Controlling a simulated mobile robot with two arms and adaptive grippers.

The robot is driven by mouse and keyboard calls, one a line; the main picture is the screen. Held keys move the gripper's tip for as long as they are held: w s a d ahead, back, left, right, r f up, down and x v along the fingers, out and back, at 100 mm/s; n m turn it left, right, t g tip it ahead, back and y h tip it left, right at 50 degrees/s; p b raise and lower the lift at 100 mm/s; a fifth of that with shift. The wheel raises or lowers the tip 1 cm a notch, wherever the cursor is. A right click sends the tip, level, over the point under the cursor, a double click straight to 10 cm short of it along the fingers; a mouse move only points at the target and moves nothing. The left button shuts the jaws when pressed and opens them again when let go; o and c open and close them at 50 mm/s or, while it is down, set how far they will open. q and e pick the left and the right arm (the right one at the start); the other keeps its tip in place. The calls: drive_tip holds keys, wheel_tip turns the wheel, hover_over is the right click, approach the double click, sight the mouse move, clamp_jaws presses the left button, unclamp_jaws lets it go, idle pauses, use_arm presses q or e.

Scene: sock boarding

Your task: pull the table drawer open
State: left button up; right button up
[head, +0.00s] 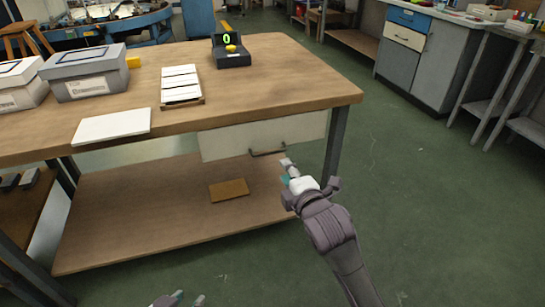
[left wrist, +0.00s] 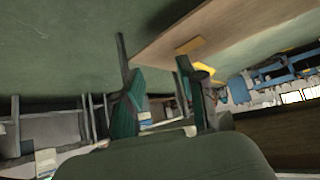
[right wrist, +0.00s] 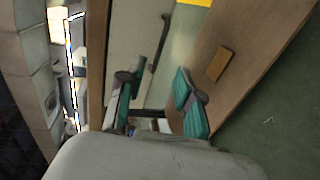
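The table drawer (head: 225,143) has a pale front panel under the front edge of the wooden table (head: 235,108) and looks closed. Its dark bar handle (head: 267,152) is on the panel's lower part and also shows in the right wrist view (right wrist: 160,48). My right gripper (head: 288,172) is just below and right of the handle. In the right wrist view, its teal-padded fingers (right wrist: 161,80) are apart, with the handle ahead near the left finger; contact cannot be told. My left gripper (head: 186,300) is low at the bottom edge, away from the drawer; its fingers (left wrist: 157,85) are apart and empty.
On the tabletop are grey boxes (head: 85,75), a white board (head: 112,127), a stack of white pieces (head: 181,82) and a scale (head: 231,52) reading 0. A brown block (head: 229,190) lies on the lower shelf (head: 140,220). Green floor (head: 420,200) is clear at right.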

sight(272, 153)
use_arm(q)
drive_tip(key=w+d+r+t+h+b, duration=0.1)
drive_tip(key=w+d+r+t, duration=0.1)
drive_tip(key=r+t, duration=0.3)
drive_tip(key=w+d+r+t+h+b, duration=0.2)
drive_tip(key=w+r+t, duration=0.3)
drive_tip(key=r, duration=0.4)
drive_tip(key=shift+r+m+b, duration=0.15)
drive_tip(key=shift+m+b, duration=0.15)
use_arm(e)
drive_tip(key=shift+x, duration=6)
clamp_jaws()
drive_tip(key=shift+f, duration=0.1)
